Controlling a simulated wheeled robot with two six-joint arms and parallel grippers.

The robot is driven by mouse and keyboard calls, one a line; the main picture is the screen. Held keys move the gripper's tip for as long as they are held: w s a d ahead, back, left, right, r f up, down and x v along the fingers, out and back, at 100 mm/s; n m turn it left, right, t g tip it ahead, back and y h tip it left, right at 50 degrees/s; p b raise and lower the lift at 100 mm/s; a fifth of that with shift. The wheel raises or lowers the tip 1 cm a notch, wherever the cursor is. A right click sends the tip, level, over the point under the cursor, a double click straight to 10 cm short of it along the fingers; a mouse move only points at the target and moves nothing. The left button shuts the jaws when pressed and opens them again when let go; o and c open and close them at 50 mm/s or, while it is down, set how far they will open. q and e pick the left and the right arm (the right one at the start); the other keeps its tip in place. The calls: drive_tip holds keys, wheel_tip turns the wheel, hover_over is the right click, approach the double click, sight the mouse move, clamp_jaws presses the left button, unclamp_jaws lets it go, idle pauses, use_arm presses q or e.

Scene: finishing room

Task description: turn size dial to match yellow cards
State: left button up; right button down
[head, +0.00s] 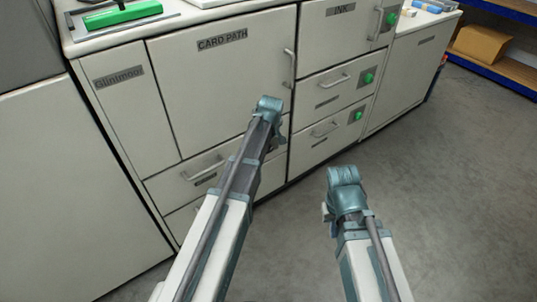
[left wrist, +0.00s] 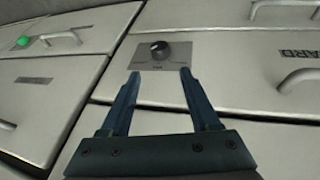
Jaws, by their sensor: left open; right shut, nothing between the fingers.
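The black size dial (left wrist: 160,50) sits on a grey plate (left wrist: 150,68) on a pale cabinet front in the left wrist view. A small light mark shows on the knob; the plate's lettering is too small to read. My left gripper (left wrist: 159,75) is open, its two dark fingers on either side of the plate's lower part, with the dial just beyond the tips. Nothing is between the fingers. In the head view my left arm covers that part of the cabinet. My right gripper (head: 329,212) hangs over the floor, apart from the cabinet, shut and empty. No yellow cards are in view.
The CARD PATH door (head: 215,85) and handled drawers (head: 332,90) front the cabinet, some with green knobs (head: 367,78). A green object (head: 122,13) lies on the counter. A cardboard box (head: 481,43) sits on a shelf at right. The grey floor (head: 450,190) is clear.

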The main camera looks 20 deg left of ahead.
use_arm(q)
drive_tip(key=b+x, duration=1.2)
drive_tip(key=x, duration=0.2)
drive_tip(key=shift+s, duration=0.1)
drive_tip(key=shift+r, duration=0.1)
drive_tip(key=shift+c, duration=0.3)
clamp_jaws()
